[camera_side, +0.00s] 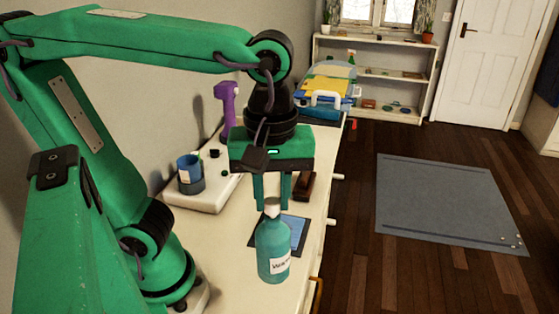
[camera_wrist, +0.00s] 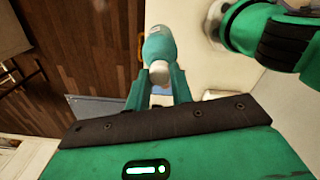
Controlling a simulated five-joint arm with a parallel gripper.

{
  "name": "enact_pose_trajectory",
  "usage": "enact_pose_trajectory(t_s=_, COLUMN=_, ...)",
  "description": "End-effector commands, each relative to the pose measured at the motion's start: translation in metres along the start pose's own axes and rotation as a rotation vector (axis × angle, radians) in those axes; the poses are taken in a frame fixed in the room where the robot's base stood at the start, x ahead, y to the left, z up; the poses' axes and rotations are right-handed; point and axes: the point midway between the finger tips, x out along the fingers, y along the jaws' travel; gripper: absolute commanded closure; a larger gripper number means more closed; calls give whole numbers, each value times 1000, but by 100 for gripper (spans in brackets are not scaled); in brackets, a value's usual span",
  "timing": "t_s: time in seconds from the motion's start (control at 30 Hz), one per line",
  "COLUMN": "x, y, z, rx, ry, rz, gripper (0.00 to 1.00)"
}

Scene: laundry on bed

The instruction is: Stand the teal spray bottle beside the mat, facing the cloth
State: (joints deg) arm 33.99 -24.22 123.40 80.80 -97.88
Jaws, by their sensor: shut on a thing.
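The teal bottle (camera_side: 273,252) is upright, with a white cap and a white label partly reading "Wa" turned toward the lower right. My gripper (camera_side: 272,203) points down from above and is shut on the bottle near its cap. In the wrist view the bottle (camera_wrist: 160,46) extends beyond my fingertips (camera_wrist: 161,78). A small dark-edged blue mat (camera_side: 299,222) lies flat on the white top just behind the bottle, partly hidden by it. I cannot tell whether the bottle's base touches the surface. I cannot tell which thing is the cloth.
A white board (camera_side: 205,194) holds a blue cup (camera_side: 190,172) at the left. A purple bottle (camera_side: 226,105) and a dark brown block (camera_side: 305,186) stand farther back. A stack of coloured items (camera_side: 327,84) is at the far end. The right edge drops to the wooden floor.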

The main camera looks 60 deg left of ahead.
Motion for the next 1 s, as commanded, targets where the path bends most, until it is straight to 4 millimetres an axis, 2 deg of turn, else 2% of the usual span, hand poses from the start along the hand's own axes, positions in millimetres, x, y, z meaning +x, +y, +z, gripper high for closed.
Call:
enact_pose_trajectory(t_s=0.2, x=3, y=-23, z=22, rx=-119, ry=0, rz=1, gripper=100)
enact_pose_trajectory(t_s=0.5, x=8, y=-54, z=44, rx=-290, ry=-1, rz=2, gripper=100)
enact_pose_trajectory(t_s=0.7, x=12, y=-72, z=52, rx=-388, ry=-1, rz=1, gripper=100)
enact_pose_trajectory(t_s=1.0, x=14, y=-82, z=56, rx=-454, ry=0, rz=0, gripper=100)
